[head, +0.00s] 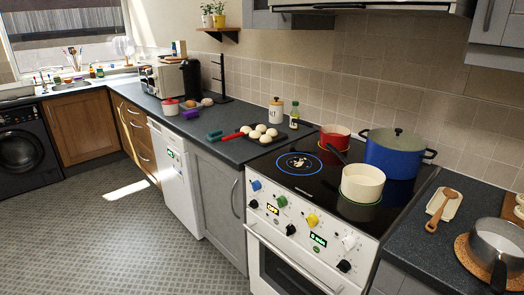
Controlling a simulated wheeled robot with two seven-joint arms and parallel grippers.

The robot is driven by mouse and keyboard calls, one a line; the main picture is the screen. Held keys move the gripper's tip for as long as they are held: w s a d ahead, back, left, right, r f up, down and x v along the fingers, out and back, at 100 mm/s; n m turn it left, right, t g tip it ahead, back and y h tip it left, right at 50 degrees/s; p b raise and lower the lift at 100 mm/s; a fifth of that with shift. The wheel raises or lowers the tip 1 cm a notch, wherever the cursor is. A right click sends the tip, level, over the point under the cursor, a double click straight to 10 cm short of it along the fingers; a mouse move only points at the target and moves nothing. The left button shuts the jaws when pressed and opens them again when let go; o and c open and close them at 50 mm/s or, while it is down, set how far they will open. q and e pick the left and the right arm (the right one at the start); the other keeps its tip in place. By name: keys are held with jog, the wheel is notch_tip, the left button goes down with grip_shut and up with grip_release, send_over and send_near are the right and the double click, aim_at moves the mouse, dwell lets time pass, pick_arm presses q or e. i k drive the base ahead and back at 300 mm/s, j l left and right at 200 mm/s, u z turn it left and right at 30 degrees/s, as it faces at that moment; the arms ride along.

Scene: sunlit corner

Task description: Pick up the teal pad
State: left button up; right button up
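A small teal-green item (214,135), which looks like the teal pad, lies on the dark counter left of the stove. It is close to the left end of a red handle-like piece (233,136) beside a dark tray (266,134) of pale round items. It is too small to tell its exact shape or whether it touches the red piece. Neither of my grippers shows in the head view.
A black stove top (300,183) carries a cream pot (362,184), a red pot (335,137) and a blue pot (392,154). A purple item (191,114) lies behind the teal one. The floor (130,235) before the cabinets is clear.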

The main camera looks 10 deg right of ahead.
aim_at(215, 135)
jog(key=z, duration=0.2)
jog(key=i+j+z, duration=0.25)
jog(key=z, duration=0.15)
jog(key=i+j+z, duration=0.35)
